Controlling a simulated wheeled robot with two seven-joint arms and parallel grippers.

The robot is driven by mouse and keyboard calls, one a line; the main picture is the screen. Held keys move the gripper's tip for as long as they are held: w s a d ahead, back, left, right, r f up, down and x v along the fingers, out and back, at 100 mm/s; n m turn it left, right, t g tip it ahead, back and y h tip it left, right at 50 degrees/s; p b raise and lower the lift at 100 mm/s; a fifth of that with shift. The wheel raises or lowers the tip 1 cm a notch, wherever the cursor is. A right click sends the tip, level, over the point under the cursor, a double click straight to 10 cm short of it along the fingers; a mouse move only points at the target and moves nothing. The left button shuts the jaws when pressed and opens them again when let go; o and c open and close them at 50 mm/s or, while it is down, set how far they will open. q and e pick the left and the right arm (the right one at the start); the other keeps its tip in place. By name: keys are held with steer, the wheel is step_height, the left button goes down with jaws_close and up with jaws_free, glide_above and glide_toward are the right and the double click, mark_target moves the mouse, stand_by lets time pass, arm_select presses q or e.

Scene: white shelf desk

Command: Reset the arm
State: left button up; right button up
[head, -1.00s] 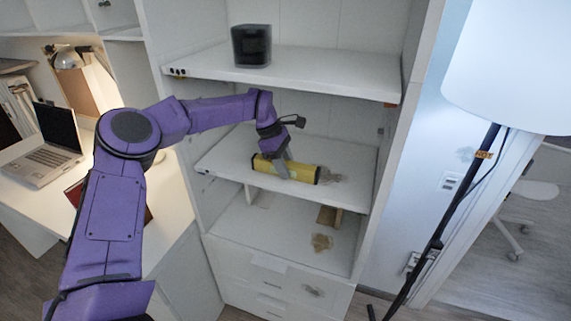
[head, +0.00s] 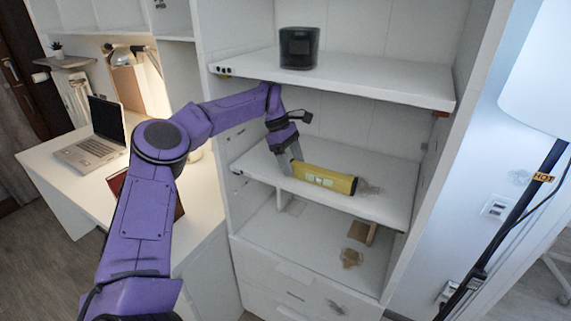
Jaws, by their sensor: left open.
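My left gripper (head: 289,166) is at the middle shelf, at the left end of a yellow cylinder with dark ends (head: 324,179). The cylinder lies on its side on the middle shelf board (head: 385,208). The gripper is open; its fingertips are beside or just behind the cylinder's left end, and I cannot tell whether they touch it. My purple left arm reaches in from the left, with its forearm just under the upper shelf. My right gripper is not in view.
A laptop (head: 97,138) and a lamp (head: 124,56) are on the desk at left. A floor lamp (head: 540,90) stands at right. The lower compartment holds a small brown block (head: 362,233).

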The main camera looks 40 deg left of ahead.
arm_select(q)
steer(key=shift+s+a+r, duration=0.1)
steer(key=shift+s+a, duration=0.1)
steer(key=shift+a, duration=0.55)
steer(key=shift+s+a, duration=0.15)
steer(key=shift+a, duration=0.55)
